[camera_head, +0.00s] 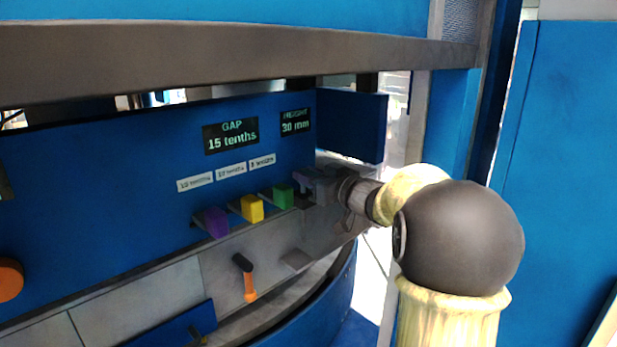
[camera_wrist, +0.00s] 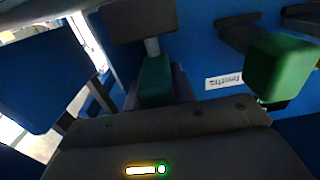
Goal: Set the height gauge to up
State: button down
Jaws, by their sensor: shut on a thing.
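The height display (camera_head: 295,122) reads "HEIGHT 30 mm" on the blue panel. My gripper (camera_head: 310,186) is at the panel just below this display, to the right of the green block. In the wrist view my gripper (camera_wrist: 154,78) is shut on a dark green handle (camera_wrist: 156,82), which I take for the height gauge's. A dull purple part (camera_wrist: 182,86) shows just behind this handle. In the head view my gripper mostly hides the handle, and whether it sits up or down cannot be told.
Green (camera_head: 283,195), yellow (camera_head: 252,208) and purple (camera_head: 213,222) blocks stick out in a row left of my gripper, the green one closest. The gap display (camera_head: 231,136) reads "15 tenths". An orange-tipped lever (camera_head: 249,288) hangs below. A grey beam (camera_head: 220,55) crosses above.

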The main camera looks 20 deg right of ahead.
jog(key=shift+r+p, duration=1.05)
jog(key=shift+r, duration=0.65)
jog(key=c, duration=1.2)
grip_release()
jog(key=shift+s+r, duration=0.1)
jog(key=shift+o, duration=0.2)
jog(key=shift+d, duration=0.1)
jog(key=shift+s+d+f, duration=0.1)
jog(key=shift+s+f, duration=0.1)
jog(key=shift+s, duration=0.05)
jog(key=b+v, duration=0.3)
jog(key=v, duration=0.4)
